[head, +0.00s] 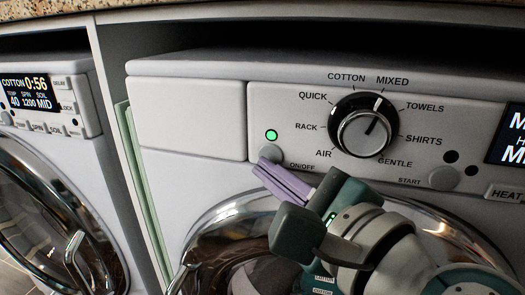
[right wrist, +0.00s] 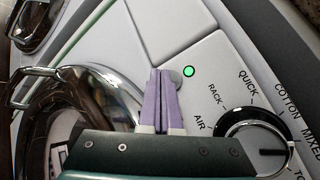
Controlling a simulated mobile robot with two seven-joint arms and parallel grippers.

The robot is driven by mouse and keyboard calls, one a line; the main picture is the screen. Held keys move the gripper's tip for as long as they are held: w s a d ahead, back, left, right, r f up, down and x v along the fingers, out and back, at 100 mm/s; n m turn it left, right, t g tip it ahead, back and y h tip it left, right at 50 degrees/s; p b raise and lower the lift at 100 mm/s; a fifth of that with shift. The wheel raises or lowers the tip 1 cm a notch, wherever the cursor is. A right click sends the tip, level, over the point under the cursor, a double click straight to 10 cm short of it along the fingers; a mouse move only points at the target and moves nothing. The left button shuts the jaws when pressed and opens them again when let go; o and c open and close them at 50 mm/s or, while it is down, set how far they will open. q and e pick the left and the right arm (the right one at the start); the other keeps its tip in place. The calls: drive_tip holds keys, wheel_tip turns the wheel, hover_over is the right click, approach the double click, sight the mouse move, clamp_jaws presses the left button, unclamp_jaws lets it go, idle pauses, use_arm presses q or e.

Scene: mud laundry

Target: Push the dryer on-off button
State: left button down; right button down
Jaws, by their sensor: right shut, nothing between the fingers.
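The dryer (head: 190,100) is white and fills the middle and right of the head view. Its round grey on-off button (head: 271,153) is at the left of the control panel, under a lit green light (head: 271,135). My right gripper (head: 260,168) is shut and empty, its purple fingertips at the button's lower edge. In the right wrist view, the fingertips (right wrist: 161,72) overlap the left side of the button (right wrist: 176,78), beside the green light (right wrist: 189,71). I cannot tell whether they press it. My left gripper is not in view.
A dial (head: 364,125) with programme labels sits right of the button, and a start button (head: 444,178) further right. The dryer's round door (head: 215,225) is below. A washer (head: 50,170) with a lit display stands at the left.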

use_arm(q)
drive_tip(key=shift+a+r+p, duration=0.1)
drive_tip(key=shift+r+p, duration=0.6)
use_arm(e)
drive_tip(key=s+a, duration=0.2)
drive_tip(key=s, duration=0.3)
drive_tip(key=shift+s, duration=0.4)
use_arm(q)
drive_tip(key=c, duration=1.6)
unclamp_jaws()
